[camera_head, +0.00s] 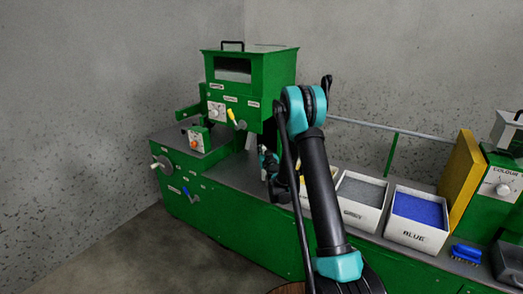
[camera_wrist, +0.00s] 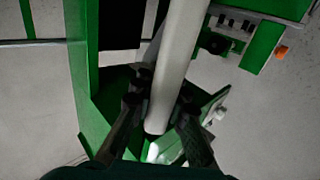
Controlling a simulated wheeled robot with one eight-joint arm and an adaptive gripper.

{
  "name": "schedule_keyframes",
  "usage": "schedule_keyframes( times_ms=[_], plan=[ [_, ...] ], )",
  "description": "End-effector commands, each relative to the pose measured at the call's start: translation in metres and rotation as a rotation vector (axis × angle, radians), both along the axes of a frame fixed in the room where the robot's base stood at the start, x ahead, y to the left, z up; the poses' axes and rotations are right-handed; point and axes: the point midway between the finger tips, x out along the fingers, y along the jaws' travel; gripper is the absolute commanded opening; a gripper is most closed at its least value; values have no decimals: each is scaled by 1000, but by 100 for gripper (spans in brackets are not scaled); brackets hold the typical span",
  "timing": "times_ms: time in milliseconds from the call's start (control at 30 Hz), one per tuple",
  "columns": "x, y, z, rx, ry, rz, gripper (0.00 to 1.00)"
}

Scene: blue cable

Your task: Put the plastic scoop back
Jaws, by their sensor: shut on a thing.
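In the wrist view my gripper (camera_wrist: 161,100) is shut on a long, pale grey, rounded piece, which I take to be the plastic scoop (camera_wrist: 178,62). It runs from the top edge down between the two dark fingers, and its lower end shows just past them. Its full shape cannot be made out. In the head view my gripper (camera_head: 268,160) is over the bench at the left of the bins, partly behind my arm. The scoop cannot be made out clearly there.
A bin of grey pellets (camera_head: 361,190) and a bin of blue pellets (camera_head: 418,211) stand on the green bench. A blue brush (camera_head: 466,254) lies right of them. A green machine with a hopper (camera_head: 250,85) stands at the left. A yellow panel (camera_head: 461,165) rises at the right.

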Motion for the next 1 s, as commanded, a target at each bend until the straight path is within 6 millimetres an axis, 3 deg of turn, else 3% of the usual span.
schedule_keyframes(
  times_ms=[367, 400, 600, 1000],
  plan=[
    [-1, -1, -6, -1, 0, 0, 0],
    [-1, -1, -6, -1, 0, 0, 13],
    [-1, -1, -6, 0, 0, 0, 35],
    [-1, 0, -3, -1, 0, 0, 35]
  ],
)
